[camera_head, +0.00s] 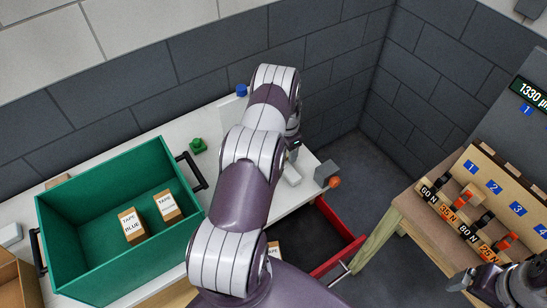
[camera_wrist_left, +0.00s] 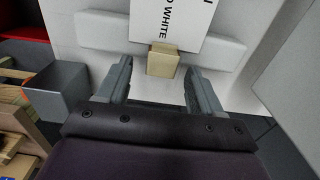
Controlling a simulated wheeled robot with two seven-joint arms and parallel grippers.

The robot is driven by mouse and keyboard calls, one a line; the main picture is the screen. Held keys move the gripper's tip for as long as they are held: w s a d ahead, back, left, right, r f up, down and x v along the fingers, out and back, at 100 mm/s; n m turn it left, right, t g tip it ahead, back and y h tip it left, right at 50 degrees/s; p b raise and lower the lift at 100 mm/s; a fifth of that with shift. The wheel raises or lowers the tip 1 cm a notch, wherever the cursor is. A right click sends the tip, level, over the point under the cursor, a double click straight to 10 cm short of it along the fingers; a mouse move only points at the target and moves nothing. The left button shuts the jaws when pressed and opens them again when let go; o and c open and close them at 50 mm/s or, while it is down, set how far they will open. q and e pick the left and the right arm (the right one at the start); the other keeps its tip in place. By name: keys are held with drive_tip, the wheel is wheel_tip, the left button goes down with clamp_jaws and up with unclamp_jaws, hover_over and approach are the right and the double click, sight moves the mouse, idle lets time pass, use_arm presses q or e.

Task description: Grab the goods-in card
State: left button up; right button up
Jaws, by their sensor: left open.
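A white card (camera_wrist_left: 180,22) with black print, "WHITE" among it, shows at the top of the left wrist view, cut off by the frame. A small pale wooden block (camera_wrist_left: 163,61) sits at its lower edge. In the head view my left arm hides the card and most of that gripper. My right gripper (camera_head: 464,281) is at the lower right, away from the card; its jaw opening is unclear.
A green crate (camera_head: 80,195) with two tape boxes (camera_head: 133,226) stands on the white table (camera_head: 225,150). An open red drawer (camera_head: 335,245) is below. A grey block (camera_head: 326,173) is at the table's right end. A wooden bench (camera_head: 425,222) with labelled clamps is at right.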

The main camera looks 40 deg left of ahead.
use_arm(q)
drive_tip(key=shift+s+a+f, duration=0.1)
drive_tip(key=shift+s+f, duration=0.15)
drive_tip(key=shift+w, duration=0.1)
drive_tip(key=shift+w+f, duration=0.15)
drive_tip(key=shift+w, duration=0.1)
drive_tip(key=c, duration=0.9)
clamp_jaws()
drive_tip(key=shift+s, duration=0.15)
